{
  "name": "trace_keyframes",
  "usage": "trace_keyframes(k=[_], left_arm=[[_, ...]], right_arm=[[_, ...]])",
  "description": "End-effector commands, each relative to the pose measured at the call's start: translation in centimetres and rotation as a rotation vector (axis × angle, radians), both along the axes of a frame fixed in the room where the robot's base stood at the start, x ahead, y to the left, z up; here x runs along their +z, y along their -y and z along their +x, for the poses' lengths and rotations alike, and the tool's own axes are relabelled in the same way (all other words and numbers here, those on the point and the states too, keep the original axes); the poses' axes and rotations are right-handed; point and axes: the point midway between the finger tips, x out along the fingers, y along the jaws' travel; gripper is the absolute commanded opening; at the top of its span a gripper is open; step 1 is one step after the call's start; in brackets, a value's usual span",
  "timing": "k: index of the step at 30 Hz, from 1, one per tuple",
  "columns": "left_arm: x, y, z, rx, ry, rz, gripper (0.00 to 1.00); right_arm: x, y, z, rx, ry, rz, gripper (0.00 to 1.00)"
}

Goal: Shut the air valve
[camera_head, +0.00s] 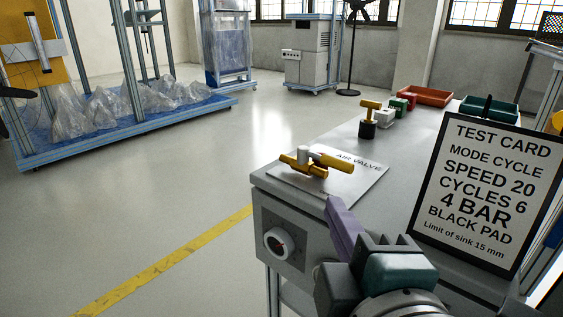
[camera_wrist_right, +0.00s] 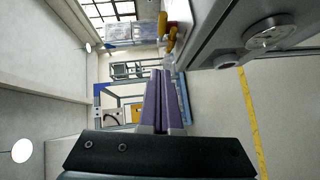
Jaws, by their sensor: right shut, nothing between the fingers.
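The valve also shows as yellow parts in the wrist view (camera_wrist_right: 171,40), beyond the fingertips. My right gripper (camera_head: 331,203) has purple fingers, shut and empty, just in front of the plate's near edge and apart from the valve. The shut fingers also show in the wrist view (camera_wrist_right: 158,76). My left gripper is not in view.
A test card (camera_head: 483,190) stands upright on the right of the bench. A knob (camera_head: 278,243) is on the bench's front face.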

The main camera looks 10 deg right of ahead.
Motion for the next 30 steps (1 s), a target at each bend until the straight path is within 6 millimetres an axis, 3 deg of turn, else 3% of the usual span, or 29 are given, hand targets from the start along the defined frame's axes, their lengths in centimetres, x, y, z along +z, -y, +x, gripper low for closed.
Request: trace_keyframes(k=[10, 24, 30], left_arm=[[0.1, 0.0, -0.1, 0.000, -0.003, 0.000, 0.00], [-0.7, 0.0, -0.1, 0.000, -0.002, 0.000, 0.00], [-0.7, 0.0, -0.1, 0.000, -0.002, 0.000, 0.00]], right_arm=[[0.0, 0.2, 1.1, -0.003, 0.001, 0.003, 0.00], [-1.4, 1.2, 10.3, -0.004, 0.002, 0.002, 0.00], [-2.0, 3.6, 11.7, -0.003, -0.001, 0.002, 0.00]])
